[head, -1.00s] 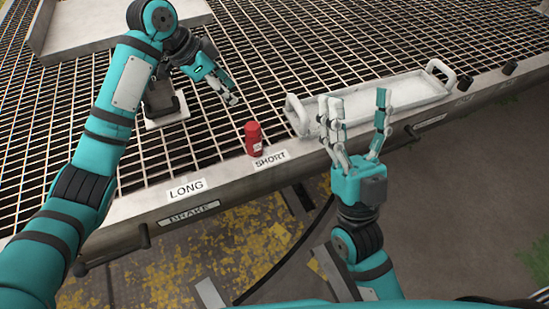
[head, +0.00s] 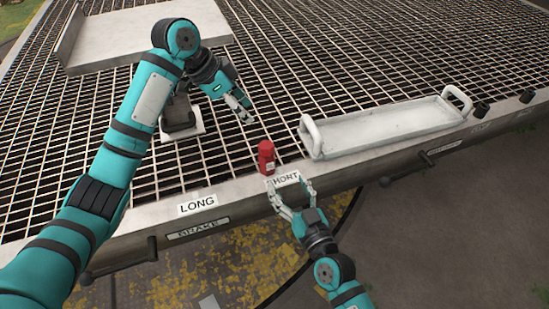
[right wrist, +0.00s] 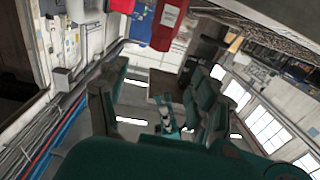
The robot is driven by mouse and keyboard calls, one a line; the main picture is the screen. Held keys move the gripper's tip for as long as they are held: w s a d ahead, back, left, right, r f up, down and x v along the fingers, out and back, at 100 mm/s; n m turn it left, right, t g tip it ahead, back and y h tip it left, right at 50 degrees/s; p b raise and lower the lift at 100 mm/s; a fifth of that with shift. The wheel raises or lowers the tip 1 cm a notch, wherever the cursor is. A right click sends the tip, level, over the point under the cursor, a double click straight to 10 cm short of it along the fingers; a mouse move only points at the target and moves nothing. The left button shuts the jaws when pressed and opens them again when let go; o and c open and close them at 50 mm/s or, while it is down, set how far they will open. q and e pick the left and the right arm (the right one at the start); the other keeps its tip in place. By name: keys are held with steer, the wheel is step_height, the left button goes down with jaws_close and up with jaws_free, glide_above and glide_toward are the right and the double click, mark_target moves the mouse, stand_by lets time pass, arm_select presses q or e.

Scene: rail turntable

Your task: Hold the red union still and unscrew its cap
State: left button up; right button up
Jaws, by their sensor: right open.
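The red union (head: 266,157) stands upright at the near edge of the grating, just behind the SHORT label, with a small pale mark low on its side. Its cap cannot be told apart from its body at this size. My left gripper (head: 243,108) is above and behind the union, apart from it, fingers pointing down towards it; their gap is unclear. My right gripper (head: 290,190) is open and empty in front of the SHORT label, apart from the union. In the right wrist view, a red body (right wrist: 167,24) with a white label, apparently the union, appears beyond the spread fingers.
A white tray (head: 385,130) with raised handles lies right of the union. A grey stand (head: 181,124) on a pale base is to the left. A larger pale tray (head: 125,42) is at the back. LONG (head: 197,204) and BRAKE (head: 199,229) labels mark the front rail.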

mark_target(269, 152)
steer(key=x, duration=1.4)
steer(key=shift+w+a, duration=0.1)
steer(key=shift+w, duration=0.2)
jaws_close()
stand_by(0.6)
